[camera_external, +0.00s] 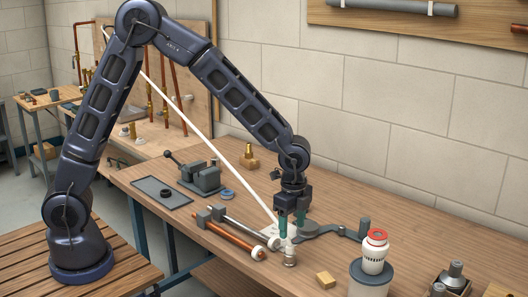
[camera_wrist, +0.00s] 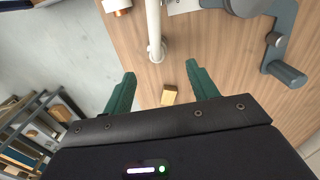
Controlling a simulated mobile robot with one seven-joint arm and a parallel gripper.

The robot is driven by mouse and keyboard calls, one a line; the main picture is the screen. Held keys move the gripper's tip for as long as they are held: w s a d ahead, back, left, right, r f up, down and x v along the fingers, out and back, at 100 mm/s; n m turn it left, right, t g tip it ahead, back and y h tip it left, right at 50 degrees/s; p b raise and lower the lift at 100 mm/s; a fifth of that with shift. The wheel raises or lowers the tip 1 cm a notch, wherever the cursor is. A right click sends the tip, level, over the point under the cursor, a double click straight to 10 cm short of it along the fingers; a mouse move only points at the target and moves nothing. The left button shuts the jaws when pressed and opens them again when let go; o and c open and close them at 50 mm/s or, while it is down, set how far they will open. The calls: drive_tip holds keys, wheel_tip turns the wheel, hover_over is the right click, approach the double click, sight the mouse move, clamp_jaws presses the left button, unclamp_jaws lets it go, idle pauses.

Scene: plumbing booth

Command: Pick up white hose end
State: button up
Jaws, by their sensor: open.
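The white hose (camera_external: 207,138) runs slantwise from the back board down to the workbench. Its end (camera_external: 289,259), with a metallic fitting, is at the bench below my gripper (camera_external: 292,226). In the wrist view, the white hose end (camera_wrist: 156,50) points down the picture, just beyond the gap between my green fingertips (camera_wrist: 160,70). My gripper is open, with nothing between the fingers. The fingers point down, above or close to the hose end; the exact height gap is hard to tell.
A grey wrench-like tool (camera_external: 330,230) lies right of my gripper. A copper pipe (camera_external: 232,239) lies to its left. A vise (camera_external: 203,177) stands behind.

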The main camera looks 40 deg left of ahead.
sight(290, 245)
drive_tip(key=f, duration=0.9)
drive_tip(key=shift+s+f, duration=0.25)
drive_tip(key=shift+f, duration=0.15)
drive_tip(key=c, duration=1)
